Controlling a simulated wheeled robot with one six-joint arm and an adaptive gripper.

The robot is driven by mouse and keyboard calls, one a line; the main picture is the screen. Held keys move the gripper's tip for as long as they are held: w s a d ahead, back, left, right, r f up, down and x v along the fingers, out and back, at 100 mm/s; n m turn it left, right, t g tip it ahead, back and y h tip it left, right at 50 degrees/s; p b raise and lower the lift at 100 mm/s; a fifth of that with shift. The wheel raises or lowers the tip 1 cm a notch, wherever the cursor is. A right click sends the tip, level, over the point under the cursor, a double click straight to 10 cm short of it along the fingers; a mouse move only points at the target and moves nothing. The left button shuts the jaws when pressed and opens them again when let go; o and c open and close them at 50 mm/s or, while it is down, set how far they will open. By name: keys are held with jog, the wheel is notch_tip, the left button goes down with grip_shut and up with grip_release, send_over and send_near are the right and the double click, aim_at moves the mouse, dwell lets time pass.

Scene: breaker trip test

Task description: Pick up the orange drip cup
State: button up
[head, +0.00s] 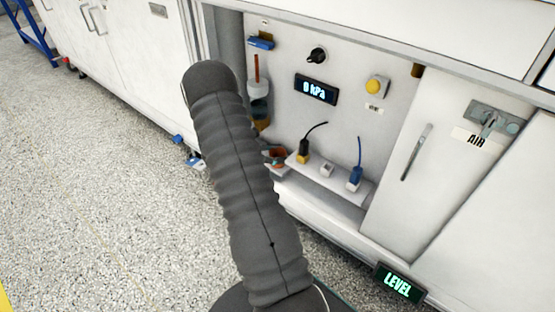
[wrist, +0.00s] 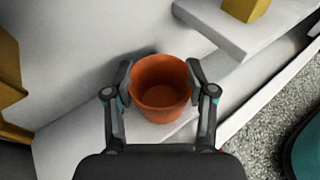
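The orange drip cup (wrist: 160,92) shows in the wrist view with its round mouth facing the camera. It appears to be on a white ledge. My gripper (wrist: 160,76) has one finger on each side of the cup. The fingers are wide apart and very close to its rim, or touching it. I cannot tell whether they press on it. In the head view the cup (head: 277,155) is a small orange patch by the left end of the shelf. My arm hides most of the gripper there.
A white shelf (head: 329,183) right of the cup holds a black-and-yellow plug, a white block and a blue plug (head: 355,177). The panel above has a black knob (head: 317,55), a "0 kPa" display (head: 317,90) and a yellow button (head: 376,86). Speckled floor is open at left.

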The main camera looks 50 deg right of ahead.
jog(key=shift+c, duration=1.4)
jog(key=shift+r, duration=0.1)
